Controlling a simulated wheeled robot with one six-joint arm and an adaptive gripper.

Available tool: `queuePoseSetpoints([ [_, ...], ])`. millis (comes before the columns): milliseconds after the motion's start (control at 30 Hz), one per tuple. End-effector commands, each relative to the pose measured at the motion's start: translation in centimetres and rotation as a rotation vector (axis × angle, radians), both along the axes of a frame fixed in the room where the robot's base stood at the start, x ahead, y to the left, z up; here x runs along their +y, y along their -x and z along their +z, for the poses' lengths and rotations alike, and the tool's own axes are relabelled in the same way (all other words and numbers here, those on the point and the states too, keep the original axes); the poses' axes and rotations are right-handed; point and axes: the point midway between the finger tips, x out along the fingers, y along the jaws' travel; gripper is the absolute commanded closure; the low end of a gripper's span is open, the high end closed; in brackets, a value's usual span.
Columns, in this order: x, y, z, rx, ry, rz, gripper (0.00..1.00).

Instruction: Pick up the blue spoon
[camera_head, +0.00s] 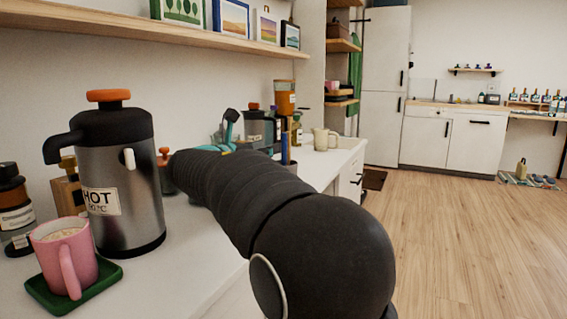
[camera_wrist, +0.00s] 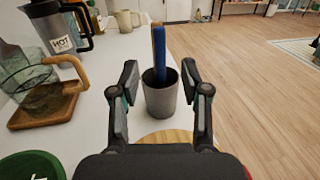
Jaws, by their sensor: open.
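The blue spoon (camera_wrist: 161,50) appears as a long blue handle standing upright in a grey cup (camera_wrist: 162,102); its lower end is hidden inside the cup. A sliver of blue (camera_head: 285,147) also shows in the head view beyond my arm. My gripper (camera_wrist: 159,80) is open and empty in the wrist view. Its fingers appear to either side of the cup and blue handle, with nothing pinched between them. Whether the fingers reach level with the cup cannot be told. In the head view my arm hides most of the gripper.
A wooden board (camera_wrist: 165,138) lies close in front of the cup. A glass mug on a wooden coaster (camera_wrist: 40,113) and a steel HOT jug (camera_wrist: 62,30) stand to the left. A cream pitcher (camera_wrist: 127,20) stands behind. Right of the counter is open floor (camera_wrist: 255,75).

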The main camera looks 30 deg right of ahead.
Motion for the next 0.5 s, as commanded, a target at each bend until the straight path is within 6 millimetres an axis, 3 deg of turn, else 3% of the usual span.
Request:
queuePoseSetpoints([
  [167, -1.0, -0.5, 0.0, 0.001, 0.0, 0.0, 0.54],
  [500, -5.3, -2.7, 0.0, 0.002, -0.001, -0.001, 0.54],
])
